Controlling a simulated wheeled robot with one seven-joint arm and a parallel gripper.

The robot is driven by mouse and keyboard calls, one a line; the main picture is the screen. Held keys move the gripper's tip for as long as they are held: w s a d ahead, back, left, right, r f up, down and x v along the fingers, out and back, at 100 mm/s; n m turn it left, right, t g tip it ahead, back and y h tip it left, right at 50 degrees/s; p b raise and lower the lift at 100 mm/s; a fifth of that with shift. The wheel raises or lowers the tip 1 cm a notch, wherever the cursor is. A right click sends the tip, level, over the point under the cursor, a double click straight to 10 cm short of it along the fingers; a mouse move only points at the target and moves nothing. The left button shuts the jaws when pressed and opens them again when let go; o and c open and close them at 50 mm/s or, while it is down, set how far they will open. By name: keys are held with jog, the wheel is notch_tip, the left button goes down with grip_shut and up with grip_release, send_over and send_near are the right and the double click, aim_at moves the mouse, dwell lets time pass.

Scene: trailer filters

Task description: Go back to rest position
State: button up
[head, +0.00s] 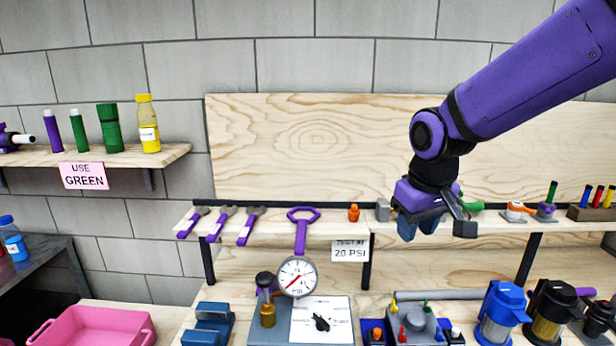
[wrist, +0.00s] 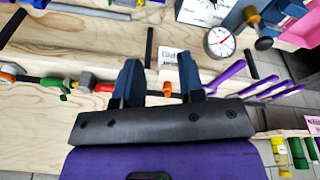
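My gripper (head: 430,222) is in the head view at right of centre, in front of the wooden back panel and at about the height of the upper shelf. In the wrist view my gripper (wrist: 160,82) shows two blue fingers spread apart with nothing between them. It is open and empty. My purple arm reaches in from the top right of the head view.
A wooden shelf (head: 335,228) below my gripper carries purple-handled tools and small parts. A gauge (head: 297,276), blue filter (head: 502,312) and black filter (head: 549,313) stand lower. A left shelf (head: 95,156) holds bottles. A pink bin (head: 95,326) is at lower left.

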jog(key=s+d+r+m+t, duration=0.1)
jog(key=s+d+r, duration=0.3)
jog(key=s, duration=0.5)
jog(key=s+d+r+m+t, duration=0.1)
jog(key=s+d+r+m, duration=0.2)
jog(key=s+d, duration=0.4)
jog(key=s, duration=0.3)
jog(key=shift+d+r+t, duration=0.15)
jog(key=shift+r+t, duration=0.25)
